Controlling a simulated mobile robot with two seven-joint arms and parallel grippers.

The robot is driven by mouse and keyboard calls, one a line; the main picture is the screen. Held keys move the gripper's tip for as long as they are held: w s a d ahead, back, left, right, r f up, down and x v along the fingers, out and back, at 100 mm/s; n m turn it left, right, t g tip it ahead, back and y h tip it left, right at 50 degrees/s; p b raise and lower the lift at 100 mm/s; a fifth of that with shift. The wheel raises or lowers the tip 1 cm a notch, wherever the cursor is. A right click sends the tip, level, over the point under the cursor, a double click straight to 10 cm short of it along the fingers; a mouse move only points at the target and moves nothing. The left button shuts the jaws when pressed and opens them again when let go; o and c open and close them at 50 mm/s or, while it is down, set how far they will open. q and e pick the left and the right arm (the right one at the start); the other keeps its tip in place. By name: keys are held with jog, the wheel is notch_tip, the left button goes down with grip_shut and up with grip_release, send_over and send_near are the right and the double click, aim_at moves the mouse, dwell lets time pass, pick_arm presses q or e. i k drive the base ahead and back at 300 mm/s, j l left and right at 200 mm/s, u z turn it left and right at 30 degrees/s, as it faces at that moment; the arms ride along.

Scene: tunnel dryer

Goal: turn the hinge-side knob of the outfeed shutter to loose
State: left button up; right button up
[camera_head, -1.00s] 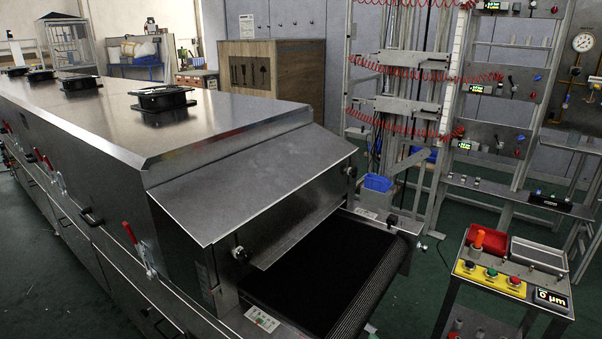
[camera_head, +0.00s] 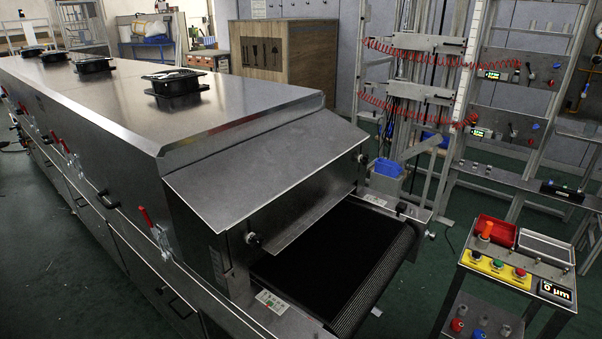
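The outfeed shutter (camera_head: 305,208) is a grey metal plate across the end of the tunnel dryer (camera_head: 215,110), above the black conveyor belt. A dark round knob (camera_head: 253,239) sits at its near left end. A second dark knob (camera_head: 361,158) sits at its far right end, partly against the hood's edge. I cannot tell which knob is on the hinge side, nor whether either is loose or tight. Neither of my grippers is in view.
The black conveyor belt (camera_head: 335,262) comes out below the shutter. A button stand (camera_head: 497,271) with a red tray (camera_head: 494,231) is at the right. Red-handled clamps (camera_head: 147,221) line the dryer's left side. Green floor shows between belt and stand.

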aim_at(365, 159)
jog(key=k, duration=0.95)
jog(key=k+u, duration=0.1)
jog(key=u, duration=0.25)
jog(key=k+u, duration=0.1)
jog(key=u, duration=0.25)
jog(key=k+j+u, duration=0.1)
jog(key=u, duration=0.3)
jog(key=l+u, duration=0.2)
jog(key=u, duration=0.25)
jog(key=l+u, duration=0.2)
jog(key=u, duration=0.25)
jog(key=l, duration=2.75)
